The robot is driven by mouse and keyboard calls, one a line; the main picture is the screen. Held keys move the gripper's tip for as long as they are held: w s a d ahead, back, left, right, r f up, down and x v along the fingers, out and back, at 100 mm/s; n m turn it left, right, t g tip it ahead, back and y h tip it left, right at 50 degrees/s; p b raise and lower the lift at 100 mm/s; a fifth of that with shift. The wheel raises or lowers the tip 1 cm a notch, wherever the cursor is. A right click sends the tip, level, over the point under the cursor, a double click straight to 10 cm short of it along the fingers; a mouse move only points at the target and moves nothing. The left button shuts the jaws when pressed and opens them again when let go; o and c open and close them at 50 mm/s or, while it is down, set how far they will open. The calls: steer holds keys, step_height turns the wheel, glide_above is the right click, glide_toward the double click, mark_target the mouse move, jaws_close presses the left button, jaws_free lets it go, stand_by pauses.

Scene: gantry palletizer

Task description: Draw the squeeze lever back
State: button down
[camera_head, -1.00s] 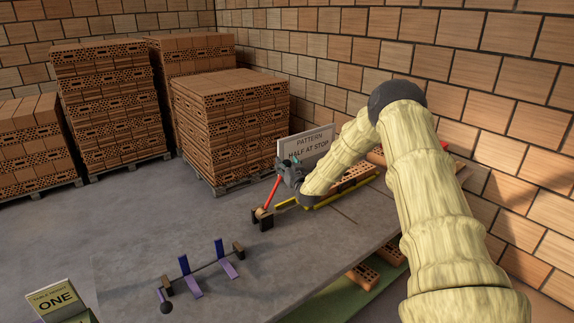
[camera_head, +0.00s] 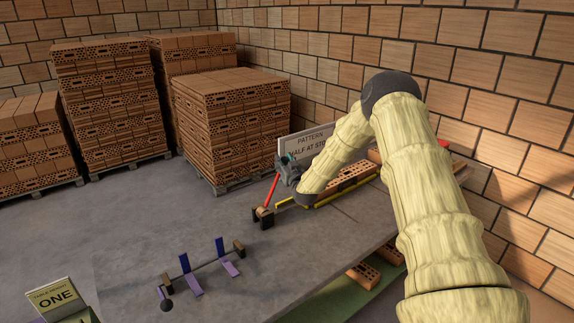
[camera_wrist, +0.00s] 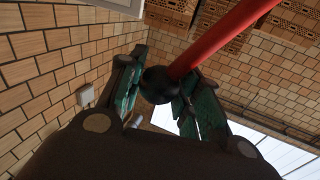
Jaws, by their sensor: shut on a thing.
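The squeeze lever is a red bar (camera_head: 271,191) rising from a dark bracket on the grey table, leaning to the right at its top. In the wrist view its red shaft (camera_wrist: 215,46) runs to the upper right from a black ball knob (camera_wrist: 160,85). My gripper (camera_head: 285,170) is at the lever's top end. In the wrist view its dark and teal fingers (camera_wrist: 158,92) stand on both sides of the knob, shut on it. The knob is hidden by my gripper in the head view.
Bricks (camera_head: 346,177) lie along a yellow rail (camera_head: 325,199) to the right, before a sign (camera_head: 308,142) reading PATTERN HALF AT STOP. A rod with blue-purple arms (camera_head: 205,266) and a black ball (camera_head: 166,305) is at the front left. The table (camera_head: 300,245) between is clear.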

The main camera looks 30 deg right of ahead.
steer(key=s+a+f+n+t+y+b, duration=0.1)
steer(key=s+a+n+t+y+b, duration=0.1)
steer(key=a+n+b, duration=1.2)
steer(key=a+t+y, duration=0.1)
steer(key=a, duration=0.9)
steer(key=shift+a+f+n+t+y, duration=0.3)
steer(key=shift+f+n, duration=0.05)
steer(key=shift+n, duration=0.05)
steer(key=shift+f, duration=0.1)
steer(key=c, duration=1)
jaws_free()
steer(key=v, duration=1.2)
steer(key=shift+a, duration=0.1)
